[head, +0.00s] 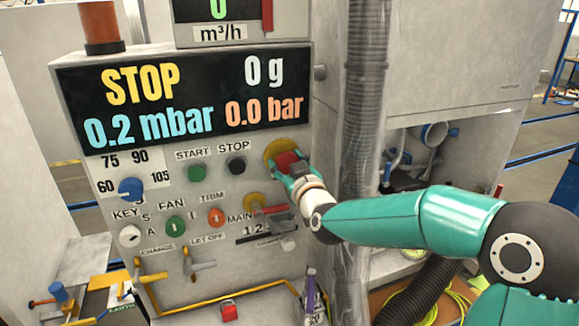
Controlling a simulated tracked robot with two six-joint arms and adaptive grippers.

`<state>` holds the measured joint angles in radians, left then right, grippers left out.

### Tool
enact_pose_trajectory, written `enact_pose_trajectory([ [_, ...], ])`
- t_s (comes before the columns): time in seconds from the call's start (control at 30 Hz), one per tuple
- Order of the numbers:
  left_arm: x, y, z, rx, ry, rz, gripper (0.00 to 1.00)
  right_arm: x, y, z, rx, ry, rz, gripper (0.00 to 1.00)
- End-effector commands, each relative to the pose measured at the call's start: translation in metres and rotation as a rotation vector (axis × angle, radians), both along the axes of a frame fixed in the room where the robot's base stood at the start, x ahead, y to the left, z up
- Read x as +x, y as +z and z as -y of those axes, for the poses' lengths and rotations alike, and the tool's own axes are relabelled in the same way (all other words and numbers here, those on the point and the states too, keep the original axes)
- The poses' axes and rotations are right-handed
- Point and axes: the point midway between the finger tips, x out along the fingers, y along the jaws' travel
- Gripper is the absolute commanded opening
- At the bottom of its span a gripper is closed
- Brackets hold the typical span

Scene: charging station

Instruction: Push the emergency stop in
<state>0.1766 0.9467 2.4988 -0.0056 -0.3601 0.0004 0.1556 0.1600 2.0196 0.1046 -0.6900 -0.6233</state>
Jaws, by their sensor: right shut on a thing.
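The emergency stop (287,157) is a red button on a round yellow plate (272,147), at the right end of the grey panel (80,150). My right gripper (289,166) is at it, its arm coming in from the right. Its teal fingers are shut on the button and cover its lower part. How deep the button sits cannot be told. My left gripper is not in view.
The display (185,90) reads STOP, 0 g, 0.2 mbar and 0.0 bar. A green start button (197,173), a black stop button (237,165) and a blue knob (130,188) are left of the gripper. A ribbed grey hose (362,100) runs down close on the right.

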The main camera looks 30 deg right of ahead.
Motion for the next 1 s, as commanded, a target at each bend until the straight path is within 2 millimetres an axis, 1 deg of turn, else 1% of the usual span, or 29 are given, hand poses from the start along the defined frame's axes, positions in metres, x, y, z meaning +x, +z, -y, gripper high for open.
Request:
enact_pose_trajectory([
  [0.03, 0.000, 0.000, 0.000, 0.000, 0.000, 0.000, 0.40, 0.000, 0.002, 0.000, -0.001, 0.000, 0.003, 0.00],
  [0.07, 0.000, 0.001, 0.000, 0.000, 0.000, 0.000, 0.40, 0.000, 0.002, 0.000, -0.001, 0.000, 0.004, 0.59],
  [0.1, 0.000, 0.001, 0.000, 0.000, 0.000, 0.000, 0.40, 0.000, 0.002, 0.000, -0.001, 0.000, 0.004, 0.65],
  [0.2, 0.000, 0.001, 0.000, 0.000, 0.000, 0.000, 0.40, 0.000, 0.002, 0.000, -0.001, 0.000, 0.003, 0.80],
  [0.53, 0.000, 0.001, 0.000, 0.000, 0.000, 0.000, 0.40, -0.001, 0.001, 0.000, -0.001, -0.001, 0.002, 0.80],
  [0.67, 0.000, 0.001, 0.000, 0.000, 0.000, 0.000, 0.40, -0.010, 0.002, -0.002, -0.001, -0.001, 0.003, 0.80],
  [0.77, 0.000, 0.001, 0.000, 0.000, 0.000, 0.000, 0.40, -0.023, 0.002, -0.005, -0.001, -0.001, 0.002, 0.80],
  [1.0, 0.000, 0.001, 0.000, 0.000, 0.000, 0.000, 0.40, -0.070, 0.002, -0.016, -0.001, 0.000, 0.004, 0.80],
])
